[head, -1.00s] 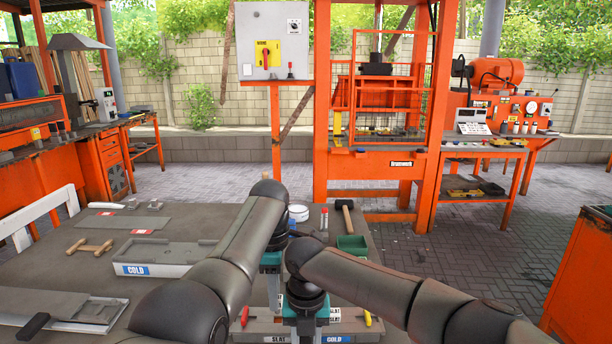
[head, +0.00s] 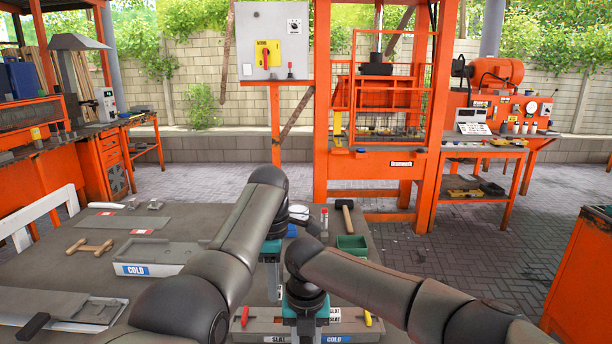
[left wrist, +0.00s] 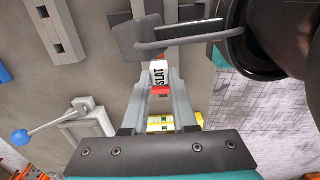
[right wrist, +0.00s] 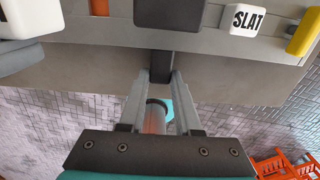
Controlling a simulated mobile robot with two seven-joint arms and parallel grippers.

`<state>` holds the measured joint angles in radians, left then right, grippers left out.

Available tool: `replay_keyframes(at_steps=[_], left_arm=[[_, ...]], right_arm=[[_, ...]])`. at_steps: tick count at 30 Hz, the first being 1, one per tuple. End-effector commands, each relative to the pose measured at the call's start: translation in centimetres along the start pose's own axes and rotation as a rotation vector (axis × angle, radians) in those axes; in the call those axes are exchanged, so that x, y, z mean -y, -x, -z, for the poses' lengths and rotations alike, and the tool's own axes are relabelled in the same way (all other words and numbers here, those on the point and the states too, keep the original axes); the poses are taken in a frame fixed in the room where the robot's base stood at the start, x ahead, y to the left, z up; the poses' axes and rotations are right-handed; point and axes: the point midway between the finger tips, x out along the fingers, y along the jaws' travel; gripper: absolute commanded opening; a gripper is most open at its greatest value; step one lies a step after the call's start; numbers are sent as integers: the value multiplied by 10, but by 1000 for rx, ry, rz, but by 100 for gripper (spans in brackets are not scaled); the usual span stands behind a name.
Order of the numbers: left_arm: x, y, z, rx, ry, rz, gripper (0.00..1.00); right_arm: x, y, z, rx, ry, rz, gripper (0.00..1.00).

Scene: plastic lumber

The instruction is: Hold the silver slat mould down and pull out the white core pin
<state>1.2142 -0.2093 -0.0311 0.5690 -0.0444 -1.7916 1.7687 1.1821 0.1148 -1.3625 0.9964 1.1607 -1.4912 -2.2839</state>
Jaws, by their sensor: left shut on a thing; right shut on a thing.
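The silver slat mould (head: 262,325) lies at the near edge of the table, marked SLAT and COLD, with a red handle (head: 244,316) at its left and a yellow one (head: 368,318) at its right. My right gripper (right wrist: 161,74) is shut on a dark block at the mould's near side. My left gripper (head: 274,293) is beyond the right one, above the table. In the left wrist view it is shut on a white piece marked SLAT (left wrist: 160,76), which looks like the white core pin. Whether the pin still touches the mould is hidden.
A second mould marked COLD (head: 165,254) and a wooden handle (head: 90,246) lie to the left. A hammer (head: 345,216), a green box (head: 352,244) and a white roll (head: 299,212) are behind my grippers. My two arms are close together.

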Motion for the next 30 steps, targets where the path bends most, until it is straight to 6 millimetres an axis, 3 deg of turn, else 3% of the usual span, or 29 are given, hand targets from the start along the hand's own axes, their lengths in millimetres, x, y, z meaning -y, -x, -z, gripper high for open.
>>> replay_keyframes(at_steps=[26,27,30], left_arm=[[0,15,0,0,0,-2,0],[0,15,0,0,0,-2,0],[0,15,0,0,0,-2,0]], right_arm=[[-1,-2,2,-6,2,0,0],[-1,-2,2,-6,2,0,36],[-1,-1,2,-5,2,0,47]])
